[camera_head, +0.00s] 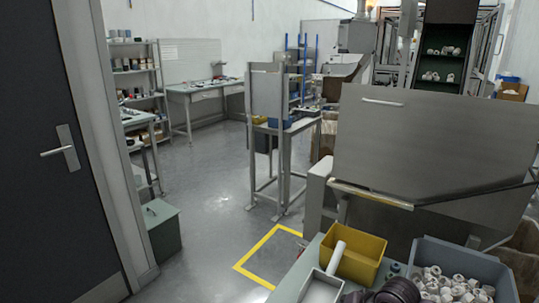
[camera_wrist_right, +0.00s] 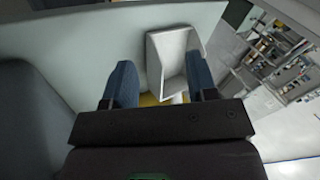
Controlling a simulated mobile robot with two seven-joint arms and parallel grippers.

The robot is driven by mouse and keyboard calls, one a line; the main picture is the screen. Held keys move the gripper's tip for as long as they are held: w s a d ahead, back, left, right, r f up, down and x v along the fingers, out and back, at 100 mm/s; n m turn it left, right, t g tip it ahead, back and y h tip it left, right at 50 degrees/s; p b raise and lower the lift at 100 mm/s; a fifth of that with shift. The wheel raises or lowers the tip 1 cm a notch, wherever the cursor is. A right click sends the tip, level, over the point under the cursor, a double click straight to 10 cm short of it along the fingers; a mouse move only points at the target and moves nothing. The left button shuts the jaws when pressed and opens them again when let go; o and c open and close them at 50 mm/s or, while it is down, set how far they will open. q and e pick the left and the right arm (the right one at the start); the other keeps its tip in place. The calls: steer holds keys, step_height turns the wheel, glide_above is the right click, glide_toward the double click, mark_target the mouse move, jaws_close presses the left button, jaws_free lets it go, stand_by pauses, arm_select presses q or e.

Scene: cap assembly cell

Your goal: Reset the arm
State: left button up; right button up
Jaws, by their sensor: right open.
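My right gripper (camera_wrist_right: 162,82) shows in the right wrist view with its two blue fingers spread wide and nothing gripped. A pale grey scoop (camera_wrist_right: 165,52) lies beyond and between the fingertips, its hollow facing the camera. The same scoop (camera_head: 322,288) is at the bottom of the head view on a greenish work surface, its handle (camera_head: 337,257) leaning toward a yellow bin (camera_head: 358,262). Dark rounded parts at the bottom edge of the head view seem to be my right arm, and its fingers are hidden there. My left gripper is in neither view.
A grey-blue crate (camera_head: 505,280) full of white caps stands right of the yellow bin. A large metal hopper (camera_head: 430,145) rises behind them. A grey stand (camera_head: 263,130) and a green box (camera_head: 161,232) are on the floor. Open floor lies at centre left.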

steer(key=s+d+f+n+t+h, duration=0.2)
steer(key=s+d+f, duration=0.3)
steer(key=s, duration=0.6)
steer(key=s+d+f+n+t+h, duration=0.1)
steer(key=s+d+f+t+h, duration=0.2)
steer(key=s, duration=0.8)
step_height(320, 180, down, 2)
steer(key=shift+d+f+n+t, duration=0.25)
steer(key=shift+d+n+t, duration=0.15)
steer(key=shift+d+t, duration=0.7)
steer(key=shift+s+a, duration=0.1)
steer(key=shift+a, duration=0.05)
